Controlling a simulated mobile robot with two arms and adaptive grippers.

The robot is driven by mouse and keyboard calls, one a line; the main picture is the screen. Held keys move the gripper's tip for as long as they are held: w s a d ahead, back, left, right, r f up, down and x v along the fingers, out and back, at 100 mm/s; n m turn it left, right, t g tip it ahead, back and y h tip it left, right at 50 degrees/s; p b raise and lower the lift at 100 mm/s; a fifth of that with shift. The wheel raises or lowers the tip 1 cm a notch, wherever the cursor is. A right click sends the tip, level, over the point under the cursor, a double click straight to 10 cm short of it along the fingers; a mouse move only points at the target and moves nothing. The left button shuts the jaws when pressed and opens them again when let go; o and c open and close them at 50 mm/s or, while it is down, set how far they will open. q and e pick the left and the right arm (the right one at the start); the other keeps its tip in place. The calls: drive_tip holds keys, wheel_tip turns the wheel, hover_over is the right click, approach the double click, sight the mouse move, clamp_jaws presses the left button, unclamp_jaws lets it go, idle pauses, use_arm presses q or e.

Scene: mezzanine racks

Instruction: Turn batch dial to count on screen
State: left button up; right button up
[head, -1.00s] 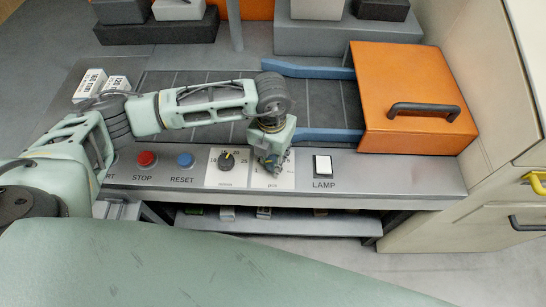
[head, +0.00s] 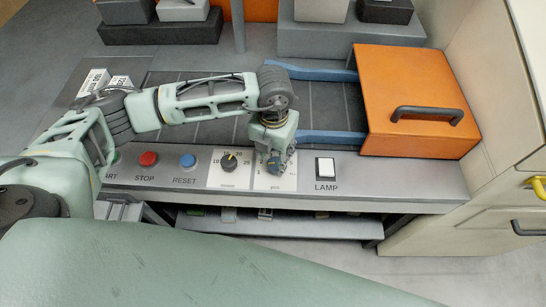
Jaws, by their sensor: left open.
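The control panel (head: 400,190) runs along the front of a dark conveyor bed. A black dial with a yellow mark (head: 228,160) sits on a white plate with numbers around it. A second white plate (head: 285,182), to its right, is mostly covered by my left gripper (head: 277,168). The gripper points down over this plate with its fingers open. Any dial on that plate is hidden, so I cannot tell whether the fingers touch it. No screen with a count is readable in this view. My right gripper is not in view.
A red STOP button (head: 148,158), a blue RESET button (head: 187,160) and a white LAMP switch (head: 325,168) flank the dials. An orange hood (head: 415,85) with a black handle stands behind at right. Small white boxes (head: 95,82) lie at left.

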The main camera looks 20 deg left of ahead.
sight(274, 162)
use_arm(q)
wheel_tip(274, 162, up, 10)
idle(0.3)
idle(0.4)
